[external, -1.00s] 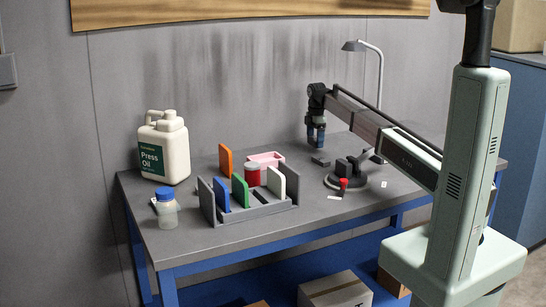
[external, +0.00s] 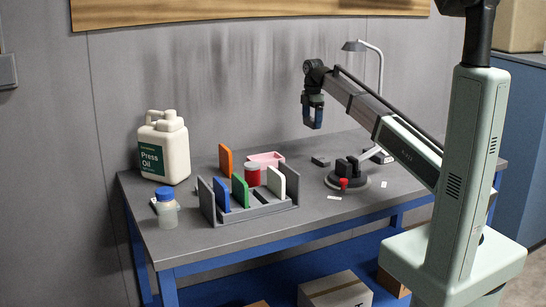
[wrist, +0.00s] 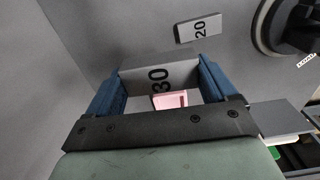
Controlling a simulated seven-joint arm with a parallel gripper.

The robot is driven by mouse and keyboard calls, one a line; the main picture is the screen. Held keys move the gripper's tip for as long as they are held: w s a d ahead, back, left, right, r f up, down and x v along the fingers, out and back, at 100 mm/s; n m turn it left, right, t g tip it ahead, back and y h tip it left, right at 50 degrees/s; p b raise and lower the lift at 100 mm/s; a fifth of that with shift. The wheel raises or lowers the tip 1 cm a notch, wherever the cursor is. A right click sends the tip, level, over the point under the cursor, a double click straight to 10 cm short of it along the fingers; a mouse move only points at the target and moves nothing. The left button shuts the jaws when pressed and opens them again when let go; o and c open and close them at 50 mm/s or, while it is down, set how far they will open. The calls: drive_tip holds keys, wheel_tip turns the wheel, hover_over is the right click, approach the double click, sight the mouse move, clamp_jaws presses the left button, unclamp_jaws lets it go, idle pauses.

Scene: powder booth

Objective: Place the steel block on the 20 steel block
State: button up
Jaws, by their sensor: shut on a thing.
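My gripper (wrist: 160,82) is shut on a grey steel block marked 30 (wrist: 138,76), held between the two blue fingers in the wrist view. In the external view my gripper (external: 313,112) hangs above the back of the table; the held block is hard to make out there. The 20 steel block (wrist: 198,28), flat and grey, lies on the table beyond the held block, with clear space around it. It also shows in the external view (external: 320,160), below and slightly right of my gripper.
A round dark fixture (external: 345,180) with a red knob stands right of the 20 block, with a lamp (external: 380,95) behind. A slotted rack (external: 255,212) with coloured plates, a red can and a pink tray (external: 266,159) stand left. A Press Oil jug (external: 165,150) is far left.

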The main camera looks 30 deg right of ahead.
hover_over(321, 159)
drive_tip(key=w, duration=0.1)
drive_tip(key=f, duration=0.1)
drive_tip(key=shift+s+d+f, duration=0.1)
drive_tip(key=shift+s+f, duration=0.1)
drive_tip(key=shift+f, duration=2.25)
drive_tip(key=shift+s+f, duration=0.15)
drive_tip(key=shift+f, duration=2.25)
drive_tip(key=shift+f, duration=0.1)
drive_tip(key=o, duration=1.1)
drive_tip(key=shift+o, duration=0.2)
wheel_tip(321, 159, up, 12)
